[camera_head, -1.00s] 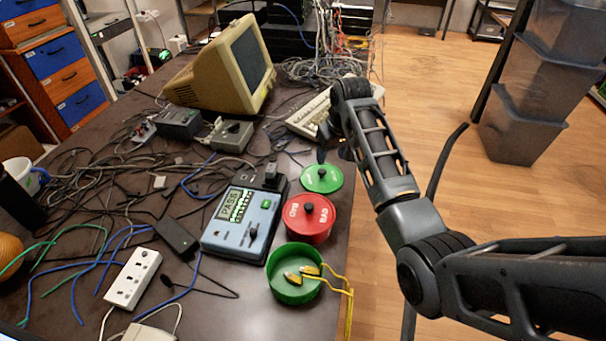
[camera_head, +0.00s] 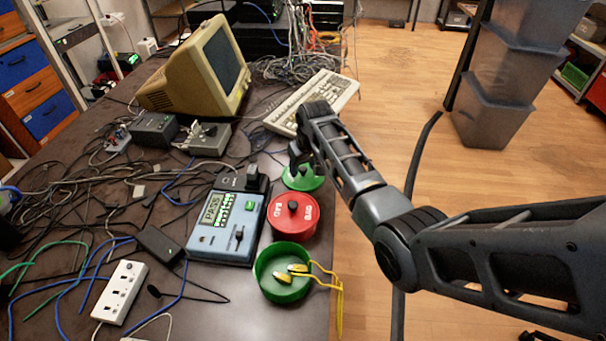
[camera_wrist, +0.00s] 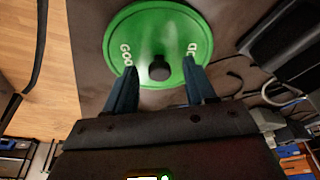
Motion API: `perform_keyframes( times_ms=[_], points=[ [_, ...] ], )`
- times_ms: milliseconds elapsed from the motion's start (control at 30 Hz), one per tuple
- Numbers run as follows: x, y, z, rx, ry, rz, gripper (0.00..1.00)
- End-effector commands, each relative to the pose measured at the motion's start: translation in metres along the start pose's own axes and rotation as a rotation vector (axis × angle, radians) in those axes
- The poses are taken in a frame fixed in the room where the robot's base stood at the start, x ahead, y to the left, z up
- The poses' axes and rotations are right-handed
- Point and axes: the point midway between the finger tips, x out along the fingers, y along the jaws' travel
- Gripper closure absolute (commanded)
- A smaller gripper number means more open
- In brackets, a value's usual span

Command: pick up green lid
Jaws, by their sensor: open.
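The green lid (camera_head: 290,181) lies on the dark table, partly hidden by my gripper in the head view. In the wrist view the lid (camera_wrist: 158,30) is a round green disc with white lettering and a dark knob (camera_wrist: 159,70) at its middle. My gripper (camera_wrist: 158,78) is open, with one finger on each side of the knob in that view. In the head view my gripper (camera_head: 301,168) is over the lid. I cannot tell how far above the knob the fingertips are.
A red lidded container (camera_head: 292,216) stands just in front of the lid. Nearer is an open green container (camera_head: 262,281) with yellow-tipped leads. A blue tester (camera_head: 225,226) is at left, a keyboard (camera_head: 316,99) and a beige monitor (camera_head: 198,72) behind. The table's right edge is close.

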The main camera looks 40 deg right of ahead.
Motion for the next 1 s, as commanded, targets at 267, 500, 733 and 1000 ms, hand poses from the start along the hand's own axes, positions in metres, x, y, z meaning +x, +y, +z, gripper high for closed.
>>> perform_keyframes(
  times_ms=[267,500,733,1000],
  points=[
    [-0.0002,0.0,0.0001,0.0,0.0,0.0,0.63],
    [-0.0002,0.0,0.0002,0.0,0.0,0.0,0.86],
    [-0.0003,0.0,0.0001,0.0,0.0,0.0,1.0],
    [-0.0026,0.0,-0.0008,0.0,0.001,0.0,1.0]
  ],
)
